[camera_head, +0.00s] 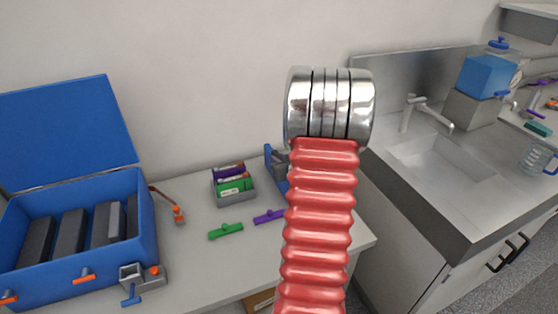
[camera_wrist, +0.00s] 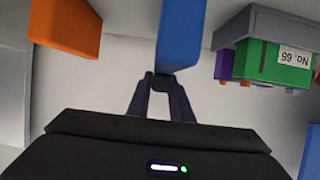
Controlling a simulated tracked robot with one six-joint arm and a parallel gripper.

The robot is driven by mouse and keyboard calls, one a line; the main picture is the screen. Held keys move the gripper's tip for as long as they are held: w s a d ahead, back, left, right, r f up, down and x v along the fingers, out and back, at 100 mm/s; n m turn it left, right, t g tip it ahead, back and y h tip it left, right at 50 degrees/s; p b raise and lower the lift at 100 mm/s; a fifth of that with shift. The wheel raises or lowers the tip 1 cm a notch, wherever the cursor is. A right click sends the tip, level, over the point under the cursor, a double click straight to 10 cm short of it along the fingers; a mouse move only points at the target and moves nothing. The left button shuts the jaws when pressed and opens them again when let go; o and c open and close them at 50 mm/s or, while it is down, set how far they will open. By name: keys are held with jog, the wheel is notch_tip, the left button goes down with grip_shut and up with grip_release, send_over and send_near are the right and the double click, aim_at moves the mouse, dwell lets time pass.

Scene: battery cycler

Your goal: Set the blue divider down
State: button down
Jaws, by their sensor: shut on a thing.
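In the wrist view my gripper (camera_wrist: 162,80) is shut on a blue bar-shaped piece, the blue divider (camera_wrist: 182,35), which runs from the fingertips to the top edge. Its far end is out of frame. A pale surface shows behind the fingers; I cannot tell whether the divider touches it. In the head view my gripper is hidden. A blue upright piece (camera_head: 272,160) shows partly behind the red ribbed arm; I cannot tell whether it is the divider.
A grey tray (camera_head: 238,197) holds green and purple blocks; green (camera_head: 226,231) and purple (camera_head: 268,216) pieces lie in front. An open blue case (camera_head: 148,220) with dark slabs stands left. A sink (camera_head: 440,165) is right. An orange block (camera_wrist: 68,28) is left in the wrist view.

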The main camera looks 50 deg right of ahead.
jog(key=c, duration=1.6)
grip_release()
jog(key=shift+r, duration=0.1)
jog(key=v, duration=1.2)
jog(key=shift+s, duration=0.1)
jog(key=shift+d, duration=0.1)
